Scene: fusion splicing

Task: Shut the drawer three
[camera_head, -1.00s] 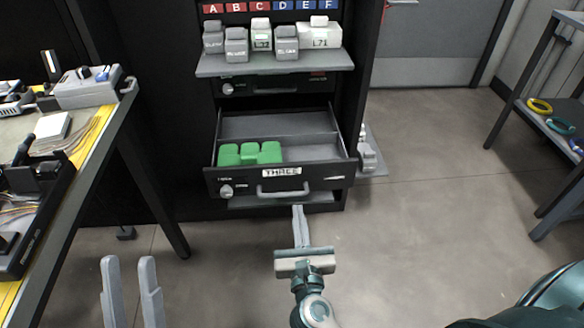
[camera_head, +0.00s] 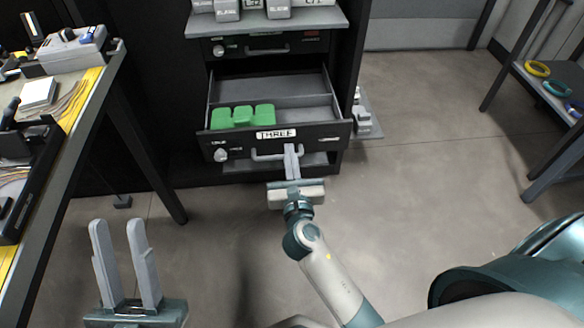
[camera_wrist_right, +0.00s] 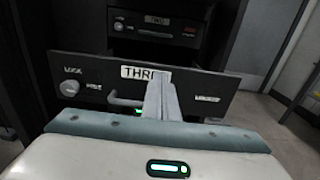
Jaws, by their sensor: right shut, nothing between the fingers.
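Drawer three (camera_head: 330,133) is pulled out of the black cabinet, with its label THREE on the front and green blocks (camera_head: 243,116) inside at the left. Its bar handle (camera_head: 262,156) and label also show in the right wrist view, where the drawer front (camera_wrist_right: 215,97) spans the picture. My right gripper (camera_head: 291,147) is shut and empty, its fingertips at the drawer front beside the right part of the handle; I cannot tell whether they touch. In the right wrist view its fingers (camera_wrist_right: 160,92) cover part of the label and handle. My left gripper (camera_head: 118,225) is open and empty at lower left.
Another drawer (camera_head: 265,47) above is shut, below a grey shelf (camera_head: 330,21) with grey blocks. A workbench (camera_head: 75,105) stands at the left and a rack (camera_head: 535,95) with coloured rings at the right. The floor (camera_head: 420,165) between is clear.

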